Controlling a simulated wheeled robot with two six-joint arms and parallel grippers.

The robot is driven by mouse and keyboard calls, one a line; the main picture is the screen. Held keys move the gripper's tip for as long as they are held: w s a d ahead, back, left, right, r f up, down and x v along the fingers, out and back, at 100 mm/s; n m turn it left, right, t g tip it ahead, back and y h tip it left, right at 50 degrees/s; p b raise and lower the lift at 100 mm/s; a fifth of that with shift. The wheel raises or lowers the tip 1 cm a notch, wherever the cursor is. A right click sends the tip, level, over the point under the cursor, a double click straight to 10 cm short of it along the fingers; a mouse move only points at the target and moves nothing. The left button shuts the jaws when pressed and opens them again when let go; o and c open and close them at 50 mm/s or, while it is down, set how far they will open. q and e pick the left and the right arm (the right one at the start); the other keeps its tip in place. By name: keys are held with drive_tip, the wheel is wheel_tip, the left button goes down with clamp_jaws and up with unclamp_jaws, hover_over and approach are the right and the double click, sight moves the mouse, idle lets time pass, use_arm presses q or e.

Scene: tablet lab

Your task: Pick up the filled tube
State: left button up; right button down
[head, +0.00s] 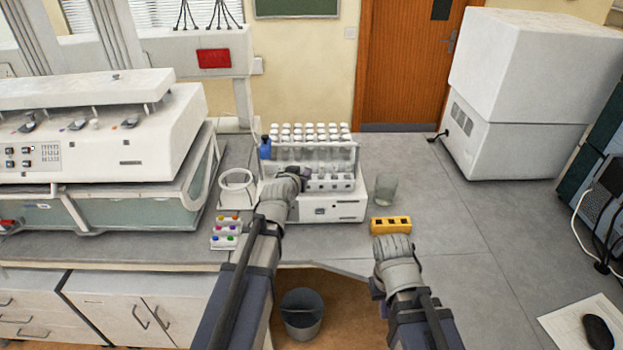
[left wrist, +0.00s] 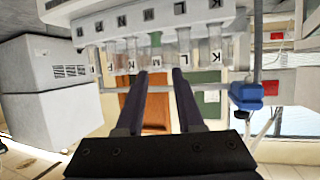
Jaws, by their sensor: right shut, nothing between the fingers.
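Several white-capped tubes stand in a rack (head: 262,172) on the bench, by a white box-shaped unit (head: 345,211).
An orange block with holes (head: 390,226) and a glass beaker (head: 386,190) stand right of the rack. A white ring stand (head: 237,180) and small coloured-cap vials (head: 226,232) are to its left. A blue item (head: 265,148) is at its left end.

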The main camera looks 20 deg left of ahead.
sight(307, 168)
use_arm(q)
drive_tip(key=b+x, duration=0.2)
drive_tip(key=x, duration=0.5)
drive_tip(key=shift+w+d+f, duration=0.1)
drive_tip(key=shift+d, duration=0.05)
drive_tip(key=shift+c, duration=0.4)
clamp_jaws()
